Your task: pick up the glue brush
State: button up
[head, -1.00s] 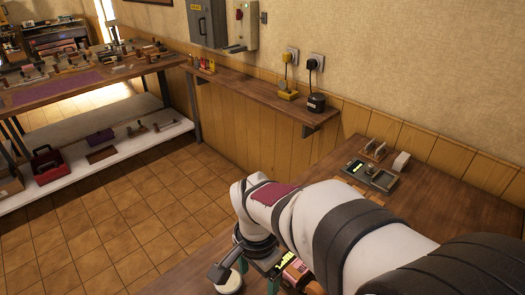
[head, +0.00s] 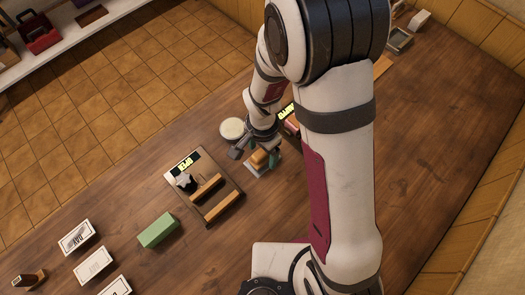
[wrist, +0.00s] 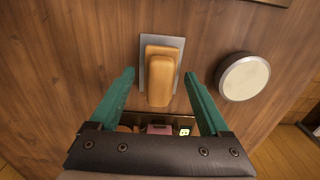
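A tan wooden block on a thin grey plate (wrist: 161,78) lies on the table in the wrist view; it also shows under my gripper in the head view (head: 262,158). I see no bristles on it and cannot tell whether it is the glue brush. My gripper (wrist: 159,74) is open, its green fingers apart on either side of the block, with nothing held. No other thing in view is clearly a brush.
A round pale disc (wrist: 243,77) lies right of the block in the wrist view. In the head view, a dark tray (head: 222,208) with wooden bars, a green block (head: 158,230) and white cards (head: 77,238) lie to the left. Bare table surrounds them.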

aim_at(262, 151)
grip_shut()
jog(key=shift+r, duration=0.55)
notch_tip(262, 151, up, 3)
jog(key=shift+w+r, duration=0.1)
jog(key=s+d+r, duration=0.2)
jog(key=d+r, duration=0.4)
jog(key=d, duration=0.5)
jog(key=shift+d+r, duration=0.3)
jog(key=shift+r, duration=0.1)
jog(key=c, duration=0.5)
grip_release()
jog(key=shift+s, duration=0.1)
jog(key=c, duration=0.6)
